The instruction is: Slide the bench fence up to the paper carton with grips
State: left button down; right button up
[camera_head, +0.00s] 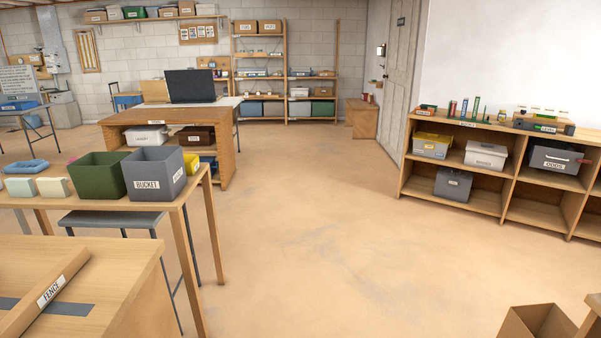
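The bench fence (51,290) is a long wooden bar with a white label reading "FENCE". It lies at a slant on the wooden bench (112,262) at the lower left, and its near end is cut off by the picture's edge. A grey-blue strip (75,308) on the bench top runs under or beside it. I cannot make out a carton marked as paper on the visible part of the bench. An open brown box (538,322) shows at the bottom right, partly cut off, and I cannot tell its contents. Neither of my grippers is in view.
Behind the bench, a table holds a grey "BUCKET" bin (154,174), a green bin (98,175) and small boxes. A low shelf unit (508,193) with bins stands along the right wall. The floor (310,220) between is clear.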

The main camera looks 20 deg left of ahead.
aim_at(13, 325)
jog(key=i+u, duration=0.2)
jog(key=u, duration=0.2)
jog(key=i+l+u, duration=0.1)
jog(key=u, duration=0.35)
jog(key=i+l+u, duration=0.15)
jog(key=u, duration=0.25)
jog(key=i+l+u, duration=0.2)
jog(key=u, duration=0.2)
jog(key=i+l+u, duration=0.1)
jog(key=l+u, duration=0.15)
jog(key=u, duration=0.15)
jog(key=i+l+u, duration=0.15)
jog(key=l+u, duration=0.2)
jog(key=i+l+u, duration=0.15)
jog(key=u, duration=0.2)
jog(key=l, duration=0.1)
